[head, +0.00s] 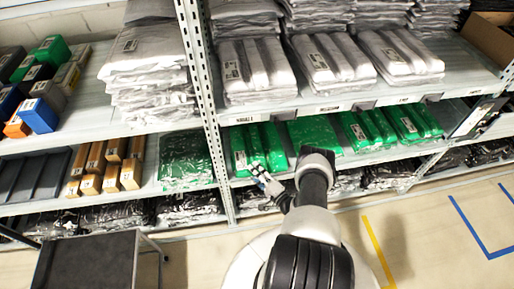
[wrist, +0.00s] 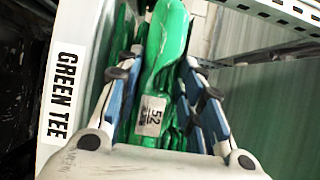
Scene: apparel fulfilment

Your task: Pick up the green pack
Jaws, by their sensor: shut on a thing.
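A glossy green pack (wrist: 168,35) with a white "52" label stands between the two blue-padded fingers of my gripper (wrist: 160,70) in the wrist view. The fingers are shut on it, one on each side. More green wrapping shows behind and beside it. In the head view my gripper (head: 262,180) is at the front edge of the middle shelf, at the left group of green packs (head: 268,145). In that view I cannot tell which pack is held, as the gripper covers part of the group.
A "GREEN TEE" label (wrist: 62,95) is on the shelf edge beside the gripper. A perforated upright (head: 205,100) stands left of the packs. White packs (head: 255,65) fill the shelf above. More green packs (head: 370,128) lie to the right. Dark packs lie below.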

